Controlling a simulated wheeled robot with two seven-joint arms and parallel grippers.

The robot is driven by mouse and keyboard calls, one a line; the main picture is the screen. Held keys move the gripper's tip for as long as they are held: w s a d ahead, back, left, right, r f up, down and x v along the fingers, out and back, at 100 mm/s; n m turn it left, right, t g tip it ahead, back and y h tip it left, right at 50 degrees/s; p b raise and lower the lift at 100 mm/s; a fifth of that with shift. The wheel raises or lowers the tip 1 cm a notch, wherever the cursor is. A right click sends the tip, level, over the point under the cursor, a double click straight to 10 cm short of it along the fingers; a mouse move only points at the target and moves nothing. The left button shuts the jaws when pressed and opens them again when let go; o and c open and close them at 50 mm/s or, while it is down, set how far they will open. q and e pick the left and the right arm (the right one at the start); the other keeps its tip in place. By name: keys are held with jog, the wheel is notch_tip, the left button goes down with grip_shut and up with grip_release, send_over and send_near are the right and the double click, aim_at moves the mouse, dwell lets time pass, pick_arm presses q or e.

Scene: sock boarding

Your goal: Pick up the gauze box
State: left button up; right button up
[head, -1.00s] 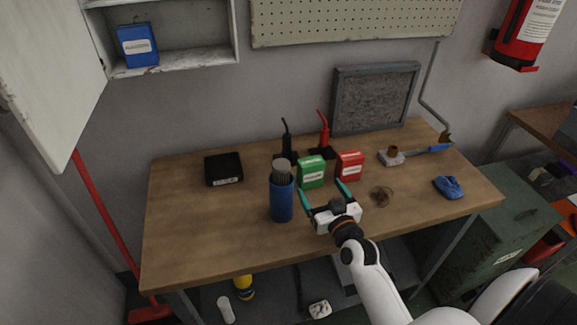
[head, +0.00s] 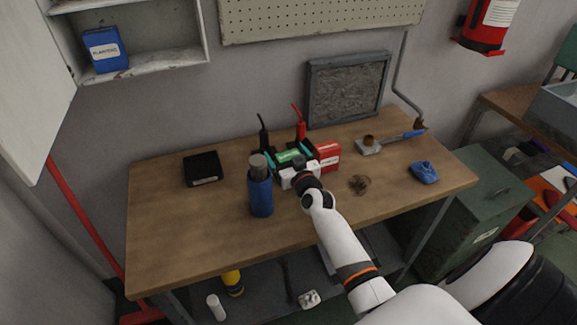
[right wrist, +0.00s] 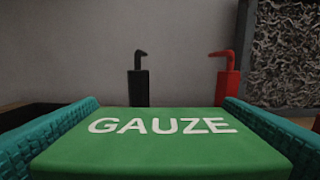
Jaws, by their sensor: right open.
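The green gauze box (head: 288,156) stands on the workbench, partly hidden behind my right gripper (head: 289,153). In the right wrist view the green box (right wrist: 160,150) fills the lower middle, with "GAUZE" in white on the face toward the camera. My right gripper is open, with one teal finger on each side of the box. I cannot tell whether the fingers touch its sides. My left gripper is not in view.
A red box (head: 328,155) stands close to the right of the gauze box. A blue bottle (head: 260,192) stands close at the left front. Black (head: 263,135) and red (head: 300,128) handled tools stand behind. The bench top (head: 180,235) is clear at the left front.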

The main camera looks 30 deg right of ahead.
jog(key=shift+w, duration=0.1)
jog(key=c, duration=1.1)
